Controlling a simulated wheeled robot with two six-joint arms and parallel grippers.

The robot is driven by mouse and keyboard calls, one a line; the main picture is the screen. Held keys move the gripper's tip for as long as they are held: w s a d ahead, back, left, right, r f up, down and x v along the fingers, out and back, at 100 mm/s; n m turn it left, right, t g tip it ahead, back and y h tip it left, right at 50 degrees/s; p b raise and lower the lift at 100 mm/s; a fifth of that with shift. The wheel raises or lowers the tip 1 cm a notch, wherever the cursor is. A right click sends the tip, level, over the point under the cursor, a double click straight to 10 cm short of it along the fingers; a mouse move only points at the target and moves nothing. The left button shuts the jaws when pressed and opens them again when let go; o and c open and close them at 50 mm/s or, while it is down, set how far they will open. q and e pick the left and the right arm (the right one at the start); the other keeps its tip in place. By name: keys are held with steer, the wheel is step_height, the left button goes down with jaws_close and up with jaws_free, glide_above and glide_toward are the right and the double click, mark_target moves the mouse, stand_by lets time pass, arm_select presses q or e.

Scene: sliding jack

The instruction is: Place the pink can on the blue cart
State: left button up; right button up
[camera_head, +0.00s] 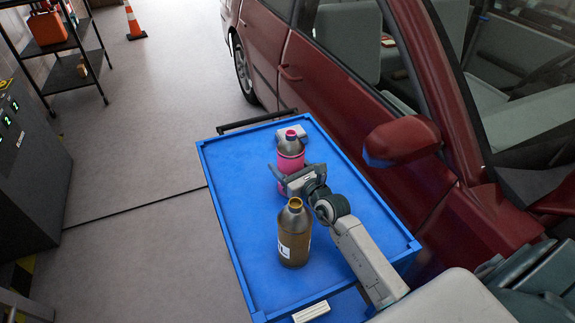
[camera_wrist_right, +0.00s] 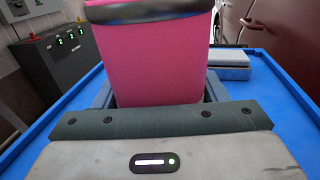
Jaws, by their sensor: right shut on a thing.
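The pink can (camera_head: 291,163) is a pink bottle-like container with a grey shoulder and a pink cap. It is upright over the far half of the blue cart (camera_head: 240,210). My right gripper (camera_head: 283,181) is shut on its lower part. In the right wrist view the pink can (camera_wrist_right: 152,60) stands between the jaws, close to the camera. The gripper partly hides the can's base, so I cannot tell whether it touches the cart top. My left gripper is not in view.
A brown bottle (camera_head: 294,245) with a white label stands on the cart, near my right forearm. A small grey-white box (camera_head: 291,131) lies behind the can. A pale object (camera_head: 311,312) is at the near edge. A red car (camera_head: 340,100) borders the right. The cart's left side is clear.

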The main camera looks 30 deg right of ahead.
steer(key=o, duration=1.1)
steer(key=shift+f, duration=0.1)
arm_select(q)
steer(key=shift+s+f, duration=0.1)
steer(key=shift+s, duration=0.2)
arm_select(e)
steer(key=o, duration=0.4)
steer(key=shift+r, duration=0.2)
steer(key=s+p, duration=0.1)
steer(key=s, duration=0.2)
steer(key=s+d+p, duration=0.1)
steer(key=s, duration=0.3)
steer(key=s+p, duration=0.1)
steer(key=s, duration=0.2)
steer(key=shift+s+d, duration=0.25)
steer(key=shift+s, duration=0.1)
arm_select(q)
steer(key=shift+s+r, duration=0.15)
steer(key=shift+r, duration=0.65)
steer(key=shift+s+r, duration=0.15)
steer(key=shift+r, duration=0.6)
arm_select(e)
steer(key=shift+s+d, duration=0.1)
steer(key=shift+s, duration=0.55)
